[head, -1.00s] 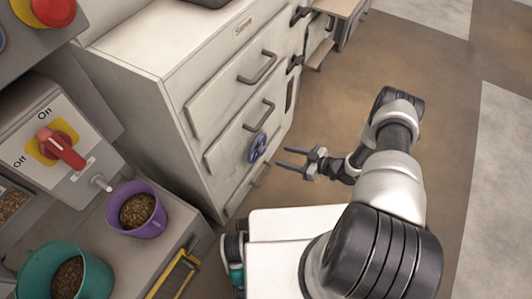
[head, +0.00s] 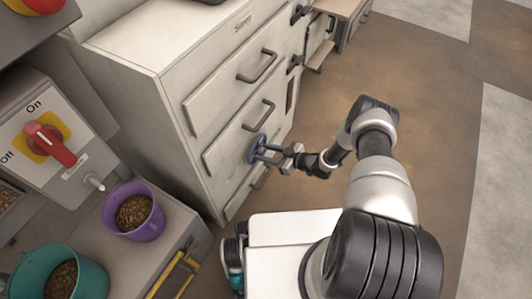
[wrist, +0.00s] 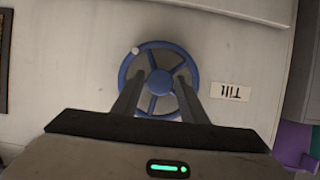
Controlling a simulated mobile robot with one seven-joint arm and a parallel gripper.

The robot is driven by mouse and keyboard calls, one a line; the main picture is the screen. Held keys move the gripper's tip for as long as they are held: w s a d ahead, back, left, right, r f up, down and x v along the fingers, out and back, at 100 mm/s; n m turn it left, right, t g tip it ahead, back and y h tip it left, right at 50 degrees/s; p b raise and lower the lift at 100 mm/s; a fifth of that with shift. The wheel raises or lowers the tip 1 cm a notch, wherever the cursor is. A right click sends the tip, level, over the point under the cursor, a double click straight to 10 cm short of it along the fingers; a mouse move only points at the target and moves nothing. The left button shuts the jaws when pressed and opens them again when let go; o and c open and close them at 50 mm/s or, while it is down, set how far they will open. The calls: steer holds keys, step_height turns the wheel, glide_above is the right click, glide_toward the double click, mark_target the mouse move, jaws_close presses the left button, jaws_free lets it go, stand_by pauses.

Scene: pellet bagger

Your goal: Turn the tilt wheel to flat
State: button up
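The tilt wheel (head: 257,148) is a blue spoked handwheel low on the front of the white cabinet. In the wrist view the blue wheel (wrist: 159,83) shows its hub, spokes and a small pale knob at the upper left of its rim. A label reading "TILT", upside down here (wrist: 230,91), sits to its right. My gripper (head: 268,153) is at the wheel. In the wrist view my gripper (wrist: 157,88) is open, with one finger on each side of the hub, overlapping the wheel. I cannot tell whether the fingers touch it.
The white cabinet (head: 140,110) has drawers with dark handles (head: 257,66). A red switch (head: 50,145), a purple cup (head: 134,212) and a teal cup (head: 92,280) with pellets stand at the left. Open brown floor (head: 420,80) lies to the right.

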jaws_close()
